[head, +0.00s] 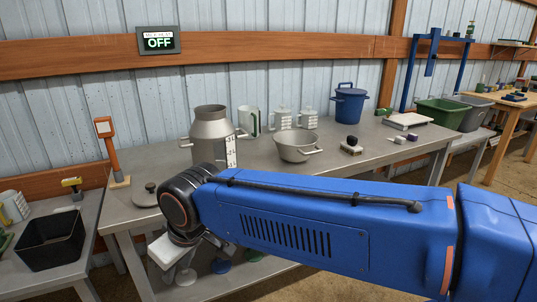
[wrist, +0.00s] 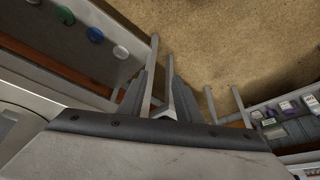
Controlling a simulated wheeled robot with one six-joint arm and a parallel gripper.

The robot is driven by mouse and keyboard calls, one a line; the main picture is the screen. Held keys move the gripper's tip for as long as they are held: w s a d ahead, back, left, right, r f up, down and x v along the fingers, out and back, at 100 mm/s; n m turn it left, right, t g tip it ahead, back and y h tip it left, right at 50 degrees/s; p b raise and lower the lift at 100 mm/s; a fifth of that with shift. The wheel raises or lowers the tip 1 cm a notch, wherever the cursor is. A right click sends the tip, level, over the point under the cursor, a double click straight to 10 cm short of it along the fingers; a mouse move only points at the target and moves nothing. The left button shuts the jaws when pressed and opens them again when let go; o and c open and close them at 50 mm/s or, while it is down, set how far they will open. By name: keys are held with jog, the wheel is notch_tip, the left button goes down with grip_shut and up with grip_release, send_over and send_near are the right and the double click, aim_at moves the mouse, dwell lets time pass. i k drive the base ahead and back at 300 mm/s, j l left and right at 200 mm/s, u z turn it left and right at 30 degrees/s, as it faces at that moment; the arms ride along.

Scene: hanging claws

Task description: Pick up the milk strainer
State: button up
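A wide grey metal bowl with side handles (head: 296,145), which looks like the milk strainer, stands on the metal table, right of a milk can (head: 211,135). Its inside is only partly visible, and I cannot make out any holes. My arm reaches across the front of the table, and my gripper (head: 172,258) hangs at its far end, low by the table's front left, well apart from the bowl. In the wrist view, the two grey fingers (wrist: 156,85) stand apart with only floor and a table leg between them. The bowl is not in the wrist view.
A grey lid (head: 146,194) lies left of the can. White jugs (head: 281,119) and a blue lidded pot (head: 349,103) stand behind the bowl. Coloured discs (wrist: 65,15) sit on the lower shelf. A black bin (head: 50,240) stands left.

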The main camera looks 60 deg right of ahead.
aim_at(298, 150)
jog(key=z, duration=1.8)
